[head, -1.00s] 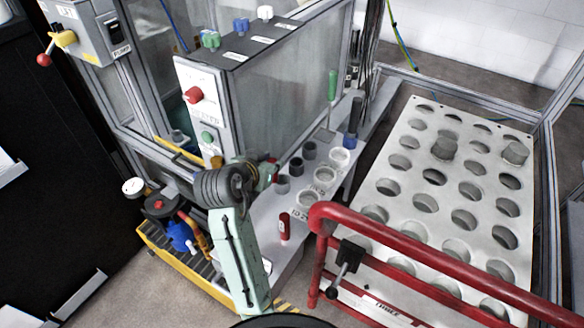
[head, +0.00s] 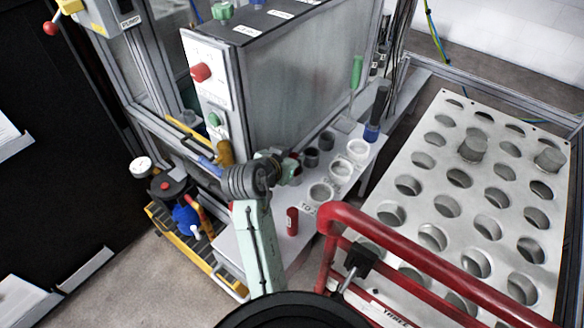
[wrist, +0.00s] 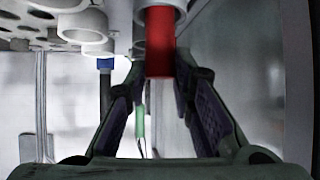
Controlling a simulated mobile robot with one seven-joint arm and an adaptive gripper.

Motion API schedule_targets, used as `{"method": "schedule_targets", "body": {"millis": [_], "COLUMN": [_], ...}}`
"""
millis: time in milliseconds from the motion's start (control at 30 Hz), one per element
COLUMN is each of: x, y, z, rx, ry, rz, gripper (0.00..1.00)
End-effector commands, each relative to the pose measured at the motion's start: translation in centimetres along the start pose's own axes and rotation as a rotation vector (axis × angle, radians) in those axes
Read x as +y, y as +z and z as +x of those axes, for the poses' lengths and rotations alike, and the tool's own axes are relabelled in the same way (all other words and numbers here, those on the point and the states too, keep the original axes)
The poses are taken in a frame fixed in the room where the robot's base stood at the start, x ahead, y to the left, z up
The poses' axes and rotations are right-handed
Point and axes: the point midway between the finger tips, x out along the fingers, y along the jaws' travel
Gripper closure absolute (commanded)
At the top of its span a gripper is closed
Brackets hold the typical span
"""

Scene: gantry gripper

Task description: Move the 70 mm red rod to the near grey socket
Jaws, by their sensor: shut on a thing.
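My gripper (wrist: 160,75) is shut on a red rod (wrist: 160,45), which lies between the fingertips in the wrist view. One end of the rod meets a pale round socket (wrist: 178,12) at the top of that view. How deep it sits I cannot tell. In the head view my gripper (head: 288,166) is at the left end of the row of dark grey sockets (head: 312,157). It hides the near grey socket, and only a bit of red shows at the jaws. A second red rod (head: 292,221) stands upright on the shelf, nearer me.
White ring sockets (head: 320,193) line the shelf right of the grey ones. A blue-based dark rod (head: 372,131) and a green rod (head: 356,72) stand behind. A red rail (head: 430,255) and perforated plate (head: 410,162) lie right. The panelled cabinet (head: 285,90) stands close behind my gripper.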

Motion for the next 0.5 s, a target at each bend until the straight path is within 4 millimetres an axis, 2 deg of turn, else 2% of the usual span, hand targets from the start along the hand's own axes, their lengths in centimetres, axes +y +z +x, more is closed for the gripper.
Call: {"method": "schedule_targets", "body": {"millis": [33,100,500], "x": [0.01,0.02,0.04], "y": [1.28,1.88,2.02], "z": [0.87,1.28,1.38], "rx": [0.000,0.000,-0.001], "ry": [0.000,0.000,0.001], "rz": [0.000,0.000,0.000], "gripper": [1.00,1.00,1.00]}}
